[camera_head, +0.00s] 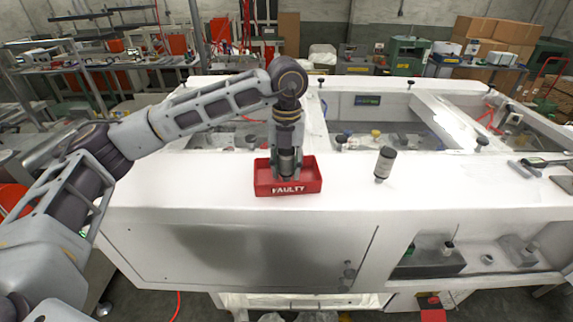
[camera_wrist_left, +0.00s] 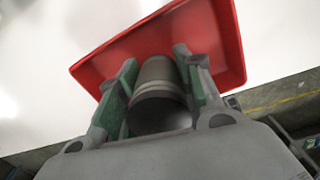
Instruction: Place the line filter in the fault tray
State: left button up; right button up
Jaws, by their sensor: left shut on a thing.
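The red tray marked FAULTY (camera_head: 312,187) lies on the white machine top; it also shows in the left wrist view (camera_wrist_left: 226,38). My left gripper (camera_head: 287,174) points down over the tray. Its two green-padded fingers (camera_wrist_left: 160,92) are shut on a grey cylinder, which I take as the line filter (camera_wrist_left: 158,78). The filter is between the fingers and over or inside the tray; I cannot tell whether it touches the tray floor. In the head view the gripper mostly hides it. My right gripper is in neither view.
Small tools (camera_head: 545,162) lie at the far right. Recessed bays with dark knobs are behind the tray. The surface between tray and cylinder is clear.

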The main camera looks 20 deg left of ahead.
pick_arm(q)
jog(key=shift+f, duration=0.15)
jog(key=o, duration=1)
jog(key=shift+o, duration=0.2)
jog(key=shift+r, duration=0.3)
notch_tip(320, 180, up, 10)
jog(key=shift+f+b, duration=0.15)
jog(key=shift+b, duration=0.85)
jog(key=shift+r, duration=1.05)
